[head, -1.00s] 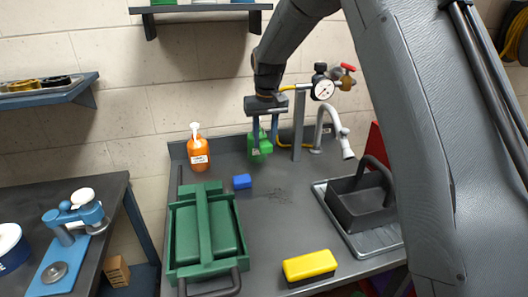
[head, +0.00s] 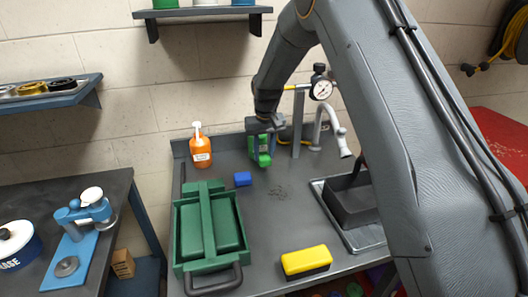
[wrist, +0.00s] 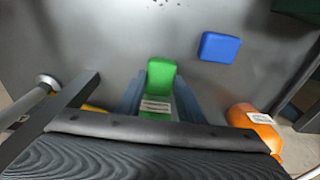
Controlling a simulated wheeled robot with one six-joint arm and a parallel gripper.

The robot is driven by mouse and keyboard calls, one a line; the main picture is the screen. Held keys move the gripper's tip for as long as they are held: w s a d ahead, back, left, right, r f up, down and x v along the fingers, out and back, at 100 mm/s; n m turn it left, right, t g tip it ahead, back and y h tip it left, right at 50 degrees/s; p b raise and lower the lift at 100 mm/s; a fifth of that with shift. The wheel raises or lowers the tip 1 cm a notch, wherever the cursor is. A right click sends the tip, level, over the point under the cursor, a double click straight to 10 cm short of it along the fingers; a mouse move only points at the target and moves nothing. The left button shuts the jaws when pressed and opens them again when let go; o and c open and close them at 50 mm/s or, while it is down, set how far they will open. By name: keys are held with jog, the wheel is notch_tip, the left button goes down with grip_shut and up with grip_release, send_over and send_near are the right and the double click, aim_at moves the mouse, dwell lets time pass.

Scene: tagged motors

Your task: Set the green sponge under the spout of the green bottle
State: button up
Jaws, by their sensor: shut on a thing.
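A green sponge-like block (head: 264,159) with a white label is between the fingers of my gripper (head: 263,149). The wrist view shows this block (wrist: 160,74) with both blue fingers against its sides, so my gripper is shut on it. It is low over the back of the bench; I cannot tell whether it touches the top. I see no green bottle. An orange bottle (head: 200,153) with a white pump spout stands upright to the left of my gripper, apart from the block. Its body also shows in the wrist view (wrist: 249,116).
A blue block (head: 242,179) lies just in front of my gripper. A green toolbox (head: 190,233), a yellow-black block (head: 306,261) and a dark bin on a tray (head: 352,204) stand nearer. A grey tap (head: 335,133) and gauge (head: 321,89) are close on the right.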

aim_at(265, 158)
jog(key=shift+f, duration=0.2)
jog(key=shift+f, duration=0.35)
jog(key=shift+f+b, duration=0.1)
jog(key=shift+b, duration=0.2)
jog(key=o, duration=1)
notch_tip(265, 158, up, 13)
jog(key=s+b, duration=0.2)
jog(key=b, duration=0.2)
jog(key=s+d+f, duration=0.3)
jog(key=s+d, duration=0.1)
jog(key=s, duration=0.7)
jog(key=s+d+f+m, duration=0.1)
jog(key=s+d+f, duration=0.2)
jog(key=s, duration=0.7)
jog(key=s+d+f+m, duration=0.1)
jog(key=s+d+f, duration=0.2)
jog(key=s+d, duration=0.4)
jog(key=shift+s+d+f, duration=0.1)
jog(key=shift+s+f, duration=0.05)
jog(key=shift+s, duration=1)
jog(key=shift+s+d+f, duration=0.1)
jog(key=shift+s, duration=1.05)
